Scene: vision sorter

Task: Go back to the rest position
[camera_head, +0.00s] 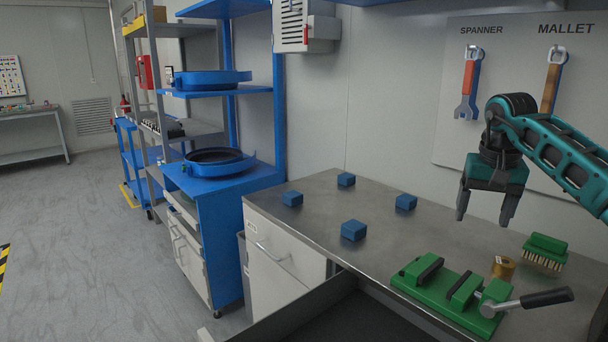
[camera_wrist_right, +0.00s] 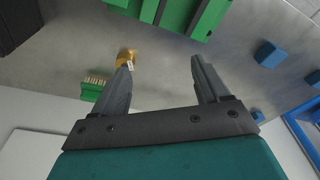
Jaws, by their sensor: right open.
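My right gripper (camera_head: 483,210) hangs above the steel workbench (camera_head: 320,195), with its fingers apart and nothing between them. In the right wrist view the open fingers (camera_wrist_right: 160,75) show against the bare bench top. My left gripper is not in view. Several blue cubes stand on the bench to the left of the right gripper, one of them near the front (camera_head: 353,230). A green vise (camera_head: 445,290) with a black handle stands below the gripper in the head view. A brass cylinder (camera_head: 503,268) with a tag and a green brush (camera_head: 544,252) lie to its right.
A wall board (camera_head: 470,90) holds a spanner (camera_head: 468,85) and a mallet-labelled tool (camera_head: 553,80) near my right arm. An open drawer (camera_head: 350,315) juts out at the front. A blue shelf unit (camera_head: 215,220) with round blue trays stands left. Floor at far left is clear.

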